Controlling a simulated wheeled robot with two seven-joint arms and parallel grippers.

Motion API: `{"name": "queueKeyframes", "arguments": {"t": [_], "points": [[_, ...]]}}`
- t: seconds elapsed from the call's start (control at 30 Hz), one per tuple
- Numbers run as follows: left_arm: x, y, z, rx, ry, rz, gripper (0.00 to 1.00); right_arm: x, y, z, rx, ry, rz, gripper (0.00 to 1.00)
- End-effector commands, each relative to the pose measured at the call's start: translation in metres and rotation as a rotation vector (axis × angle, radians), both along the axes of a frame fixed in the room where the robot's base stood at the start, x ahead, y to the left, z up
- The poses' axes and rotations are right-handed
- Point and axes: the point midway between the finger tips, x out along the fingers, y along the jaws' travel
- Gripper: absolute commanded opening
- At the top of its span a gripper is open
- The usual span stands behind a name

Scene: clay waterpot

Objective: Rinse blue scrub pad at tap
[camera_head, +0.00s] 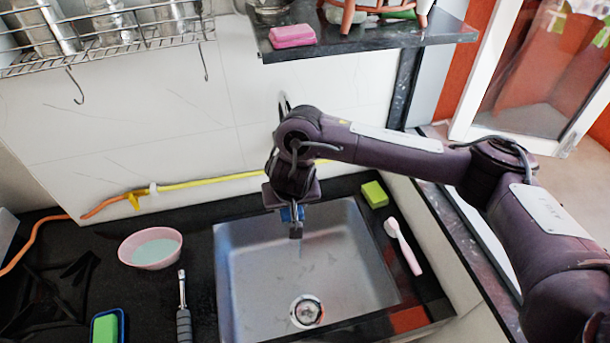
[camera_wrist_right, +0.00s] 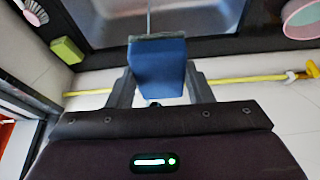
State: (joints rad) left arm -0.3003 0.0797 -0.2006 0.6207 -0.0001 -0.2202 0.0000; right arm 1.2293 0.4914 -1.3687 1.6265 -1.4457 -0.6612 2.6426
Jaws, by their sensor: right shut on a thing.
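The blue scrub pad (camera_wrist_right: 158,68) is held between the two fingers of my right gripper (camera_wrist_right: 160,90) in the right wrist view. In the head view my right gripper (camera_head: 292,214) is over the back of the steel sink (camera_head: 238,262), with a little of the blue pad (camera_head: 286,215) showing. The tap is mostly hidden behind my right arm; a bit of curved metal (camera_head: 284,103) shows on the wall above it. A thin light line (camera_wrist_right: 149,18) runs from the pad's far edge toward the sink; I cannot tell whether it is water. My left gripper is out of view.
A pink bowl (camera_head: 150,248), a grey-handled tool (camera_head: 183,310) and a blue-and-green item (camera_head: 106,326) are left of the sink. A green block (camera_head: 374,194) and a pink-handled brush (camera_head: 404,246) are on its right. A yellow hose (camera_head: 205,182) runs behind. A dark shelf (camera_head: 365,40) overhangs.

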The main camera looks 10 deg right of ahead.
Motion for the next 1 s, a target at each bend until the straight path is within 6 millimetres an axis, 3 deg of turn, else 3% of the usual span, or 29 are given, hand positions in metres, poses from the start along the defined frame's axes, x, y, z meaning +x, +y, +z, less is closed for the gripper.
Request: {"name": "queueKeyframes", "arguments": {"t": [0.03,0.2,0.6,1.0], "points": [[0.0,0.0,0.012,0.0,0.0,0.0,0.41,-0.003,0.002,0.008,0.001,0.001,0.001,0.28],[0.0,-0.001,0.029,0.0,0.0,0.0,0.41,-0.012,0.006,0.016,0.0,0.001,0.002,0.28],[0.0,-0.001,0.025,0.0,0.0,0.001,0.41,-0.037,0.019,0.035,-0.001,-0.004,0.004,0.28],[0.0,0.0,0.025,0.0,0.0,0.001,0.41,-0.041,0.019,0.037,0.001,0.001,0.0,0.28]]}}
